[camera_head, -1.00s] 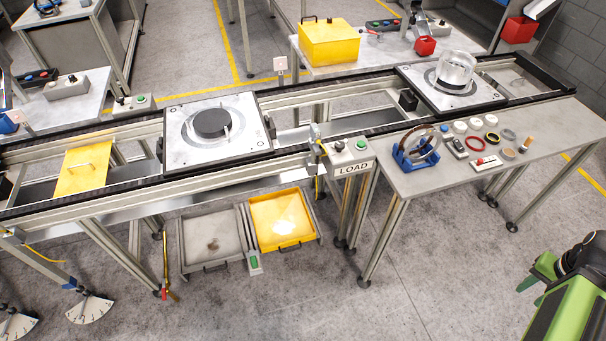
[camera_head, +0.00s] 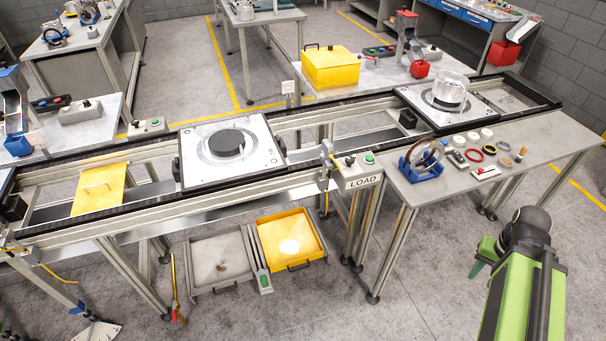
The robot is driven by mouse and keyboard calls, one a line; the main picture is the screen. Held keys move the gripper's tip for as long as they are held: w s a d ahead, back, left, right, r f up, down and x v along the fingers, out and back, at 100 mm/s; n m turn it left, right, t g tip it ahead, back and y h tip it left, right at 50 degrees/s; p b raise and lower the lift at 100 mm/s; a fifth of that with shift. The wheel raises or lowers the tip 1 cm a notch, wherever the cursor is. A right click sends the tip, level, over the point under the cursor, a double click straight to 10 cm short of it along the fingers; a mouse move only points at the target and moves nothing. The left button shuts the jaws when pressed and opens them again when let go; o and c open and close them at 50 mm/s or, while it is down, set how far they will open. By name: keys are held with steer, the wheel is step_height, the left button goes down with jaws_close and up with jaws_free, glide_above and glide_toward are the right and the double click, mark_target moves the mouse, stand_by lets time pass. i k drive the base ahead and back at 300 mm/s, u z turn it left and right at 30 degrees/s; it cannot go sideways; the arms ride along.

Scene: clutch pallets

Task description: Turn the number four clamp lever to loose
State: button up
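No lever with a readable number four shows. At the lower left, a white fan-shaped plate (camera_head: 92,334) is partly cut off by the bottom edge, with a small blue part (camera_head: 77,306) above it on the frame leg. A thin lever with a red and yellow lower end (camera_head: 175,300) hangs below the conveyor; I cannot tell its number. My green and black arm is at the lower right, far from these. Green parts of my gripper (camera_head: 484,256) show beside the dark joint; its fingertips are not clear.
The conveyor (camera_head: 310,160) crosses the view, carrying two square pallets. The LOAD control box (camera_head: 357,175) and a side table (camera_head: 500,190) with rings stand at its front. A grey tray (camera_head: 220,258) and yellow tray (camera_head: 291,240) sit below. Front floor is mostly clear.

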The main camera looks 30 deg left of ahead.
mark_target(327, 162)
steer(key=u, duration=1.25)
steer(key=i, duration=1)
steer(key=u, duration=1.5)
steer(key=k, duration=1.05)
steer(key=u, duration=0.65)
steer(key=i, duration=0.95)
